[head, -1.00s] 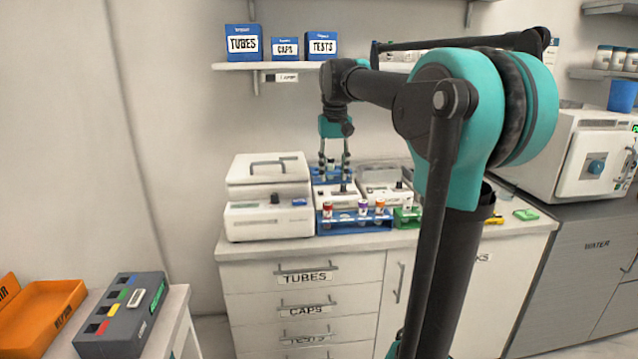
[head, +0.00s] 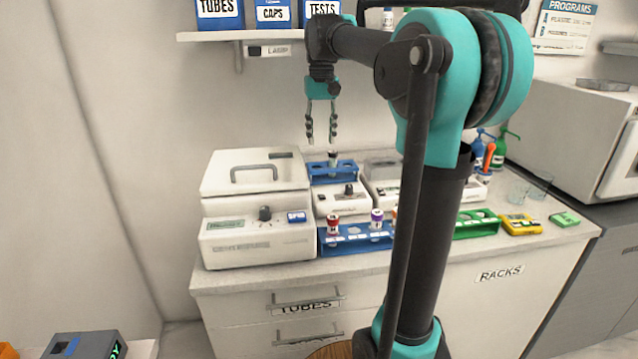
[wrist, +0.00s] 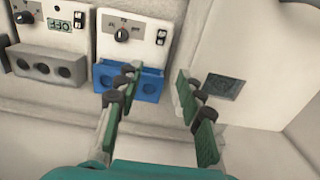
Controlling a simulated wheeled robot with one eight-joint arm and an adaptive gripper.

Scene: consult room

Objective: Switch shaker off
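Two small white benchtop devices with dark knobs stand side by side on the counter. No readable label tells which is the shaker. The left device (head: 328,202) has a blue block (head: 345,171) behind its knob; the block also shows in the wrist view (wrist: 148,84). The right device (head: 379,187) is partly hidden by my arm. In the wrist view, the device with the grey block (wrist: 45,65) has a green sign reading OFF (wrist: 59,25). My gripper (head: 321,130) is open and empty above the blue block; its parted fingers show in the wrist view (wrist: 157,108).
A white lidded machine (head: 255,230) stands left of the small devices. A blue rack (head: 352,240) with capped tubes is in front of them, and a green rack (head: 474,225) is to the right. A shelf (head: 240,35) with boxes hangs above. My arm hides part of the counter.

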